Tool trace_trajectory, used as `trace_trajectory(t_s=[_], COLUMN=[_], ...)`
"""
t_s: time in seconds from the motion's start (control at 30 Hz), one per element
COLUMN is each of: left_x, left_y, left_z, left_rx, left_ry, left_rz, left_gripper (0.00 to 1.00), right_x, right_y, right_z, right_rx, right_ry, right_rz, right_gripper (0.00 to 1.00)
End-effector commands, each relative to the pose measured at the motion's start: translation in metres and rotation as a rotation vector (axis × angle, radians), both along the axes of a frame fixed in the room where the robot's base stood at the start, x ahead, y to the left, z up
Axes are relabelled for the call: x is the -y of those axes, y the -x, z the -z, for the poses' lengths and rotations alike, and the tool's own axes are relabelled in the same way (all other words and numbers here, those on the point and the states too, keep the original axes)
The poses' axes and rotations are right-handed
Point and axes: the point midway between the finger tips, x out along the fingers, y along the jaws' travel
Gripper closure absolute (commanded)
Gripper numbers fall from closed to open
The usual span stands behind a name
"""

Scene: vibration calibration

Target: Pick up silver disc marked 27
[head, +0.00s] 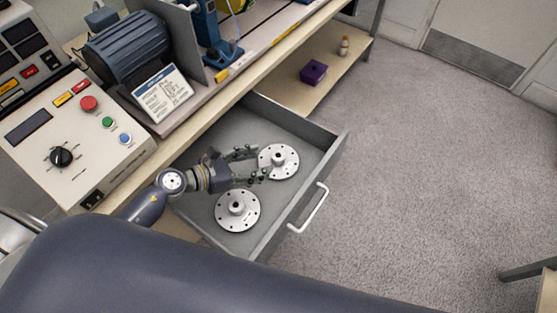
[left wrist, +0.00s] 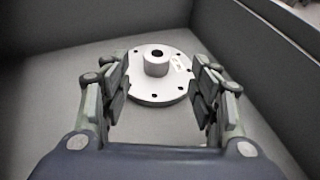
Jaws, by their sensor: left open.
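Two silver discs lie flat in the open drawer (head: 322,164). Each has a raised centre hub and a ring of small holes. The far disc (head: 287,168) is near the drawer's back right side; the near disc (head: 237,222) is closer to me. My left gripper (head: 258,163) is inside the drawer, open and empty, with its fingertips at the left edge of the far disc. In the left wrist view a silver disc (left wrist: 148,89) with a hub lies ahead between the open fingers. Small dark marks show on it, but I cannot read a number. My right gripper is not in view.
The drawer's front wall and handle (head: 309,209) stand at the right. A control box (head: 68,135) with buttons and a blue motor (head: 127,47) sit on the bench at the left. A purple box (head: 313,72) is on the lower shelf.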

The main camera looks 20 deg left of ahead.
Motion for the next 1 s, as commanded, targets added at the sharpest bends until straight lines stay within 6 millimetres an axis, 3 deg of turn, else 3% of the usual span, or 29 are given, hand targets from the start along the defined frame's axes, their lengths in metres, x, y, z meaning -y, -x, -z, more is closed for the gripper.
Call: trace_trajectory(t_s=[0.5,0.8,0.87,1.0], left_x=[0.031,0.034,0.034,0.034], left_y=[-0.041,-0.044,-0.044,-0.044], left_z=[0.022,0.024,0.024,0.024], left_rx=[0.001,-0.001,-0.001,-0.001], left_ry=[0.001,-0.001,-0.001,-0.001], left_rz=[0.000,0.000,0.000,0.000], left_gripper=[0.44,0.44,0.55,0.87], right_x=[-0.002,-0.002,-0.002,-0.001], right_y=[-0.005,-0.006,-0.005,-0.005], right_z=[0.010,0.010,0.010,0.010], right_rx=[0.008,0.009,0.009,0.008], right_ry=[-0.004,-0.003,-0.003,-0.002], right_rz=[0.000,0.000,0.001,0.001], right_gripper=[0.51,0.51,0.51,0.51])
